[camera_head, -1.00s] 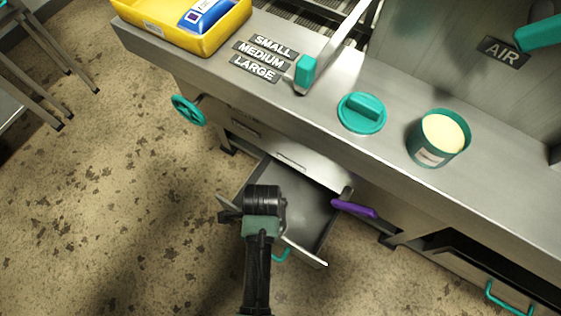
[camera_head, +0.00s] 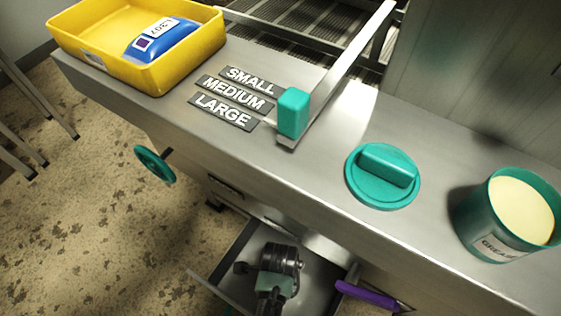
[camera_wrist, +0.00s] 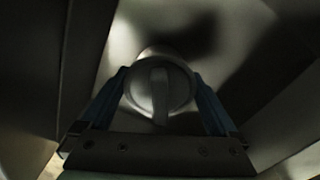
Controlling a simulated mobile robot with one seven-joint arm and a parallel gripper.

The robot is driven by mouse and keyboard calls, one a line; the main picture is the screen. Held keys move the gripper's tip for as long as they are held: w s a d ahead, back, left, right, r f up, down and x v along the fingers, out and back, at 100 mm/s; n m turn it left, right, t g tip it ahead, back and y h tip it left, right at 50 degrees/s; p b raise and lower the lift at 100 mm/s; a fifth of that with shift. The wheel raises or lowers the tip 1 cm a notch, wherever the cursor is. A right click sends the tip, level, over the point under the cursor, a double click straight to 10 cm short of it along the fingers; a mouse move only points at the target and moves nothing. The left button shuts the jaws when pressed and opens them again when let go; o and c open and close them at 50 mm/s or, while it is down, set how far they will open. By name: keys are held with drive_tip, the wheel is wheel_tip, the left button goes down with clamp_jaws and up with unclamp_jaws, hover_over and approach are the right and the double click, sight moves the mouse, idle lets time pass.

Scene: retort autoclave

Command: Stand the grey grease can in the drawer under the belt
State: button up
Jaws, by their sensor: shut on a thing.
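The grey can (camera_wrist: 178,92) shows from above in the wrist view, its round top crossed by a bar. My gripper (camera_wrist: 160,76) has one blue finger on each side of it and is shut on it. In the head view my arm's end covers the can and the fingers. The drawer (camera_head: 318,274) under the belt counter is pulled open, and my arm's end is over or inside it. The wrist view is dark; I cannot tell whether the can's base touches the drawer floor.
On the counter stand an open teal tub labelled GREASE (camera_head: 508,213), a teal lid (camera_head: 383,177) and a yellow tray (camera_head: 100,70) holding a blue pack (camera_head: 160,40). A purple handle (camera_head: 366,295) is right of the drawer, a teal handwheel (camera_head: 154,164) left.

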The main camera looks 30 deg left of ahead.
drive_tip(key=shift+a+f+b, duration=0.1)
drive_tip(key=shift+f+b, duration=0.85)
drive_tip(key=shift+f, duration=0.85)
drive_tip(key=shift+f, duration=0.2)
drive_tip(key=o, duration=1.2)
wheel_tip(320, 180, up, 12)
drive_tip(key=p, duration=0.6)
drive_tip(key=shift+r, duration=0.25)
